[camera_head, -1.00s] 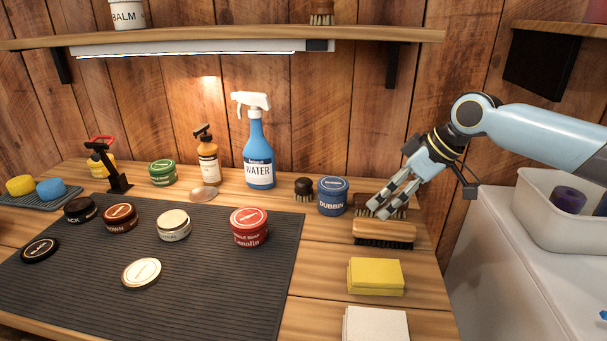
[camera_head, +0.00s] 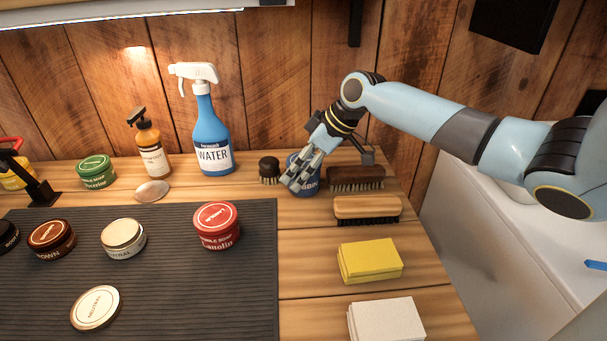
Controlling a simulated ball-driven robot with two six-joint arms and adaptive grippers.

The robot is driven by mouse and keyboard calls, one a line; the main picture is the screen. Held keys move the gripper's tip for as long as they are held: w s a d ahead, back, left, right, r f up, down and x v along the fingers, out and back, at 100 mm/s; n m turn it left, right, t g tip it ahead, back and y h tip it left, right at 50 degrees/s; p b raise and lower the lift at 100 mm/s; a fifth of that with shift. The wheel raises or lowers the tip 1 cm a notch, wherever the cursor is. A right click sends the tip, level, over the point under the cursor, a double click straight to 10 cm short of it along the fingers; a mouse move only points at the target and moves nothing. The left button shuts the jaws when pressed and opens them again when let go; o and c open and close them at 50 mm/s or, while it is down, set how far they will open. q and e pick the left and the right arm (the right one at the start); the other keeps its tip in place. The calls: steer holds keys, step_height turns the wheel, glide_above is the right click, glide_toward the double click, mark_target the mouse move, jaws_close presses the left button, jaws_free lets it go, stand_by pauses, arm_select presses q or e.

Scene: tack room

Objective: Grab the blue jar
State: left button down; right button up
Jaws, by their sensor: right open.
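The blue jar (camera_head: 312,186) stands upright on the wooden bench, left of the dark brush and right of a small round brush. Its label is partly covered, with only the end of the word showing. My right gripper (camera_head: 293,184) is open, its fingers pointing down and left in front of the jar and hiding much of its lid and left side. I cannot tell whether the fingers touch the jar. My left gripper is not in view.
A small round brush (camera_head: 269,170) stands close left of the jar. A dark brush (camera_head: 356,178) and a tan brush (camera_head: 367,210) lie to the right. A blue spray bottle (camera_head: 212,138) stands behind left. A red tin (camera_head: 216,226) sits on the ribbed mat (camera_head: 180,300).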

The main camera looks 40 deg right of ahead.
steer(key=x, duration=0.2)
steer(key=shift+w+a+f, duration=0.15)
steer(key=shift+w, duration=0.05)
steer(key=shift+w+f, duration=0.1)
steer(key=shift+f, duration=0.1)
steer(key=c, duration=0.4)
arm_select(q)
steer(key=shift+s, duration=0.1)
arm_select(e)
steer(key=c, duration=1)
